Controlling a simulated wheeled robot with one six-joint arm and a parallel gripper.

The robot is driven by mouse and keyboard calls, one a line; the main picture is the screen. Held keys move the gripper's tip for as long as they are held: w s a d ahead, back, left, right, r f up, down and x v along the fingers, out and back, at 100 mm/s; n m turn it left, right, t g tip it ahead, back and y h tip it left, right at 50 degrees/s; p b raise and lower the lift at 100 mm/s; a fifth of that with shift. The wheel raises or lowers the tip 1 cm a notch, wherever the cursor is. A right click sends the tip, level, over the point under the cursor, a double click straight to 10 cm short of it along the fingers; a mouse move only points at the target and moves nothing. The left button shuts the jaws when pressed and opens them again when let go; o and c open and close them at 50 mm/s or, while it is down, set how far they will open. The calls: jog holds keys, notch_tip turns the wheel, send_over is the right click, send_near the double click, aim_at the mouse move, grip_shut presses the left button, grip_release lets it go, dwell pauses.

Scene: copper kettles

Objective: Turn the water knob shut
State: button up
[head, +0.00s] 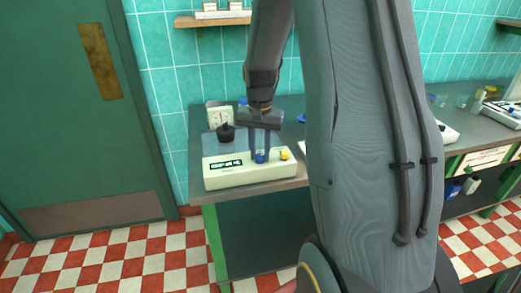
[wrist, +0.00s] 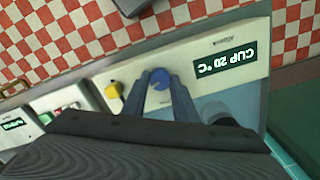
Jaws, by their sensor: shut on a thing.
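A blue round knob (head: 260,157) sits on the front of a cream bench unit. It also shows in the wrist view (wrist: 159,79). A yellow knob (head: 284,153) is to its right in the head view; in the wrist view the yellow knob (wrist: 113,91) is to the left. No label tells which knob is for water. My gripper (head: 260,156) points down with its two fingers on either side of the blue knob and is shut on it. In the wrist view my gripper (wrist: 159,85) has the knob between its fingertips. A display (wrist: 225,63) reads "CUP 20 °C".
A black object (head: 226,133) stands on the unit left of my gripper, with a white dial (head: 219,113) behind it. The grey bench (head: 200,197) ends at the left, near a green door (head: 60,110). A wall shelf (head: 212,20) is above.

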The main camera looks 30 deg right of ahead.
aim_at(260, 156)
jog(key=n+p, duration=0.2)
jog(key=n, duration=0.5)
jog(key=shift+r, duration=0.1)
jog(key=n+p, duration=0.1)
jog(key=n, duration=0.3)
jog(key=shift+n+p, duration=0.65)
jog(key=shift+n, duration=1.25)
jog(key=o, duration=1.1)
jog(key=shift+c, duration=0.2)
jog(key=shift+r+b, duration=1.05)
jog(key=shift+r, duration=2.8)
